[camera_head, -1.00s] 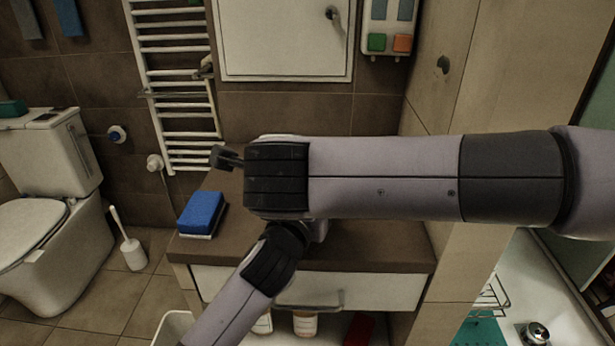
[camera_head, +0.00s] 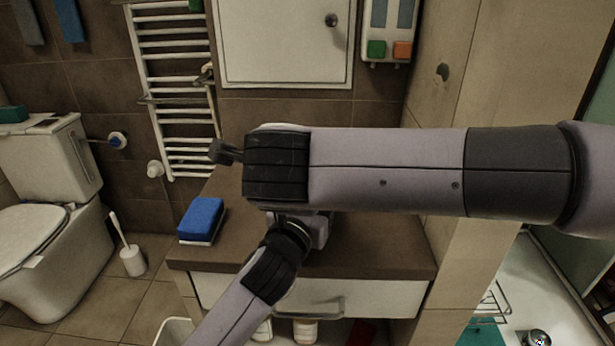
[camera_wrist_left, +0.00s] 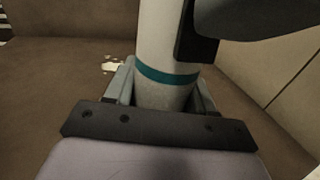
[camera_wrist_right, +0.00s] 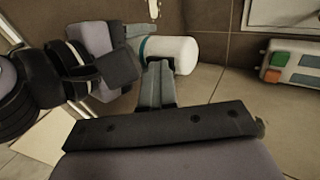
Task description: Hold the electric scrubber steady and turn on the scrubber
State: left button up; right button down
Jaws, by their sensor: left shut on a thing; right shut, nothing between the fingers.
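The electric scrubber shows as a white cylinder with a teal band in the left wrist view (camera_wrist_left: 165,50) and the right wrist view (camera_wrist_right: 173,52). My left gripper (camera_wrist_left: 163,92) is shut around its banded part. My right gripper (camera_wrist_right: 157,76) is shut and empty, its fingertips close beside the white body; I cannot tell whether they touch it. In the head view my right arm crosses over the counter and hides most of the scrubber and both gripper tips.
A blue sponge (camera_head: 201,220) lies on the left of the brown counter (camera_head: 385,245). A towel radiator (camera_head: 175,85) and white cabinet (camera_head: 282,45) are behind. A dispenser (camera_head: 390,30) hangs on the back wall. A toilet (camera_head: 45,170) stands at left.

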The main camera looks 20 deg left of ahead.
jog(key=s+f+v, duration=0.1)
jog(key=v, duration=1.2)
jog(key=shift+s+d, duration=0.25)
jog(key=shift+f, duration=0.15)
jog(key=shift+s+f, duration=0.2)
jog(key=shift+f, duration=0.5)
